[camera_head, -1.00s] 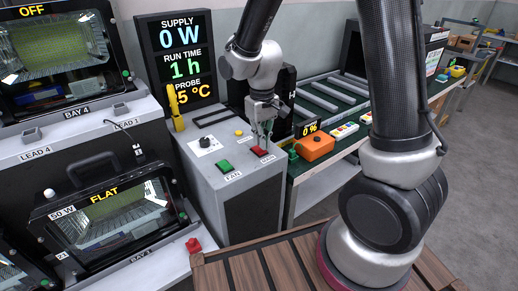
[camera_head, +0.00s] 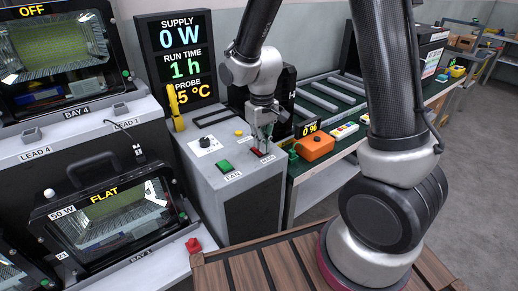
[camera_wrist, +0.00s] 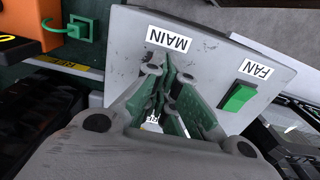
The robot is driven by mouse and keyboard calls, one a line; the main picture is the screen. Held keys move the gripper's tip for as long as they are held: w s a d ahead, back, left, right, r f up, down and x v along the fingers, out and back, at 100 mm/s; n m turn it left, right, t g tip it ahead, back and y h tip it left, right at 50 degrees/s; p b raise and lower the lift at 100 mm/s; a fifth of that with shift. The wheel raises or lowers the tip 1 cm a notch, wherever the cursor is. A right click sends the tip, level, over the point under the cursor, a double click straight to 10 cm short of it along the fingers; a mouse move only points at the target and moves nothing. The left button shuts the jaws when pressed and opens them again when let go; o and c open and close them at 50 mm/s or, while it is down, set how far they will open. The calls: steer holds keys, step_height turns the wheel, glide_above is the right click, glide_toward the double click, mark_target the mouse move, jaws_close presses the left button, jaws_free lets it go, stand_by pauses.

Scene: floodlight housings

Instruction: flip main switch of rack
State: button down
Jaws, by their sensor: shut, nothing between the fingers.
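The rack's red main switch (camera_head: 256,153) is on the sloped top of the grey console (camera_head: 200,172). My gripper (camera_head: 263,149) is shut and empty, pointing down at the switch and covering part of it. Its fingertips look at or very near the switch; I cannot tell if they touch. In the wrist view my gripper (camera_wrist: 176,72) lies just below the MAIN label (camera_wrist: 169,38) and hides the switch. The switch's tilt cannot be made out. The green FAN switch (camera_head: 225,166) is to its left, and also shows in the wrist view (camera_wrist: 238,97).
A knob (camera_head: 204,142) and a yellow button (camera_head: 239,133) are on the same console. An orange box (camera_head: 316,147) stands to the right on a green bench. The supply display (camera_head: 178,60) behind reads 0 W. A floodlight (camera_head: 110,215) in the rack shows FLAT.

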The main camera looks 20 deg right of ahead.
steer(key=shift+f, duration=0.4)
steer(key=shift+r, duration=3.5)
steer(key=shift+s+d, duration=0.15)
steer(key=shift+s, duration=0.2)
steer(key=s+d+r+m+t, duration=0.3)
steer(key=s+d+r+t, duration=0.1)
steer(key=s+d+r, duration=1)
steer(key=s+r, duration=0.1)
steer(key=s, duration=0.3)
steer(key=shift+s+d+r+m, duration=0.15)
steer(key=shift+d+r+m, duration=0.1)
steer(key=shift+r+m, duration=0.05)
